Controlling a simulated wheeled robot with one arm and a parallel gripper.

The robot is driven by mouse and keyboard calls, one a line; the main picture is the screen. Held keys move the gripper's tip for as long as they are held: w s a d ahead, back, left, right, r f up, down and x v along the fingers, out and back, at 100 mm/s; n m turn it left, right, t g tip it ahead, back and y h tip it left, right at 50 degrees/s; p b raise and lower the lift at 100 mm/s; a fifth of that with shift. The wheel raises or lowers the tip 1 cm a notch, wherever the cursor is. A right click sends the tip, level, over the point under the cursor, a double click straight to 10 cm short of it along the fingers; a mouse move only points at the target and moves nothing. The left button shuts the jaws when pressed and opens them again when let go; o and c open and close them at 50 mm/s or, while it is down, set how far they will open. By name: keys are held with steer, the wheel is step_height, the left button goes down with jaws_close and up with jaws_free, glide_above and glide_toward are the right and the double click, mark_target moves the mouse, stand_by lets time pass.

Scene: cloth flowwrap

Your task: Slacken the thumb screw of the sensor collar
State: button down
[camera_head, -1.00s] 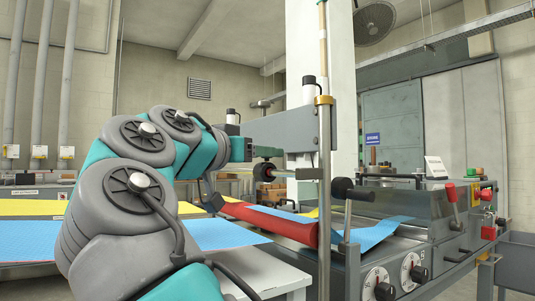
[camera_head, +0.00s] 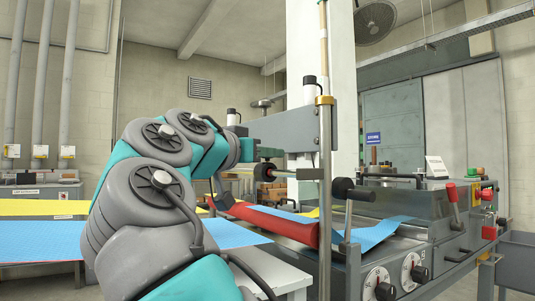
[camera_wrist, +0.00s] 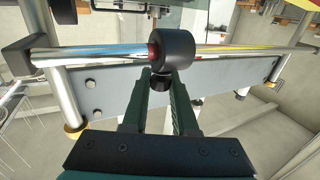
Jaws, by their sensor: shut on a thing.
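The sensor collar (camera_wrist: 174,50) is a black cylinder with a red end, sitting around a shiny horizontal bar (camera_wrist: 105,54) in the wrist view. It also shows as a dark, red-edged roller shape in the head view (camera_head: 265,173). A small black thumb screw (camera_wrist: 160,83) sticks out of the collar toward the wrist camera. My gripper (camera_wrist: 161,88) has its dark green fingers shut on the thumb screw, one on each side. In the head view the fingers are small and dark beside the collar, and the thumb screw cannot be made out.
A grey crossbeam (camera_head: 285,131) runs just above the collar in the head view. An upright post (camera_head: 325,200) stands to the right, with a black knob (camera_head: 343,188) beside it. Red and blue cloth (camera_head: 290,224) passes below, near the machine panel (camera_head: 400,275).

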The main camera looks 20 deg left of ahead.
stand_by(0.4)
steer(key=shift+d+f+n+y+b, duration=0.1)
steer(key=shift+f+n+y+b, duration=0.3)
steer(key=shift+b, duration=0.6)
steer(key=n+y+b, duration=0.1)
steer(key=y+b, duration=0.1)
steer(key=shift+t+y, duration=0.3)
steer(key=shift+t, duration=0.1)
steer(key=n+y+b, duration=0.3)
steer(key=y, duration=0.1)
steer(key=shift+r, duration=0.15)
steer(key=n+y, duration=0.1)
steer(key=y, duration=0.1)
steer(key=n+g+y+b, duration=0.1)
steer(key=y, duration=0.1)
steer(key=shift+r+n, duration=0.25)
steer(key=shift+n, duration=0.05)
steer(key=n+g+y, duration=0.1)
steer(key=n+y, duration=0.1)
steer(key=y, duration=0.1)
steer(key=shift+a+g+p, duration=0.2)
steer(key=shift+g+p, duration=0.15)
steer(key=shift+g, duration=0.05)
steer(key=shift+n+g+y, duration=1)
steer(key=shift+n+y, duration=0.3)
steer(key=shift+y, duration=0.5)
